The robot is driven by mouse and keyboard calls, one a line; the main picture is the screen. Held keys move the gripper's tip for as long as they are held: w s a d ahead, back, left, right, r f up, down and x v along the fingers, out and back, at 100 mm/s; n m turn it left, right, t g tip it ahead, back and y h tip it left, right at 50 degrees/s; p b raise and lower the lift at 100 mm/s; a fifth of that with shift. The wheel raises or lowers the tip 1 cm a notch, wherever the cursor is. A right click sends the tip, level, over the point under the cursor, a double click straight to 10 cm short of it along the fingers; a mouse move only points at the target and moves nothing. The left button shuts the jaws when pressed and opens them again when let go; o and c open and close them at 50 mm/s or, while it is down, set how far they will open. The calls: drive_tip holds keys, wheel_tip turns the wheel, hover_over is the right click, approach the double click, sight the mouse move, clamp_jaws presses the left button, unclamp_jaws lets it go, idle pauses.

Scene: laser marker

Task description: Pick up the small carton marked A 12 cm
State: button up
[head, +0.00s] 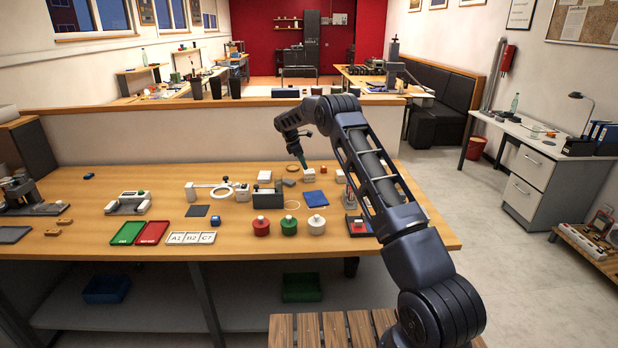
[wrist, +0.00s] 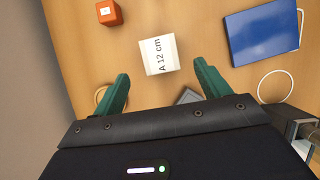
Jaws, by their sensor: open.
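The small white carton marked A 12 cm (wrist: 159,55) lies on the wooden bench in the wrist view, its label facing up. It is ahead of my gripper (wrist: 162,91), roughly centred between the two green fingers. The fingers are spread apart with nothing between them. In the head view the white carton (head: 309,175) is small on the far part of the bench, with my gripper (head: 302,163) just above and beside it. Its lettering is too small to read there.
In the wrist view a red box (wrist: 109,12) is left of the carton and a blue folder-like pad (wrist: 263,32) is to its right. A pale ring (wrist: 277,86) lies below the pad. In the head view, red, green and white round pots (head: 289,227) stand nearer the bench's front.

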sight(308, 171)
drive_tip(key=x, duration=0.7)
drive_tip(key=shift+d+f, duration=0.1)
drive_tip(key=shift+d, duration=0.1)
drive_tip(key=c, duration=1.1)
drive_tip(key=shift+o, duration=0.2)
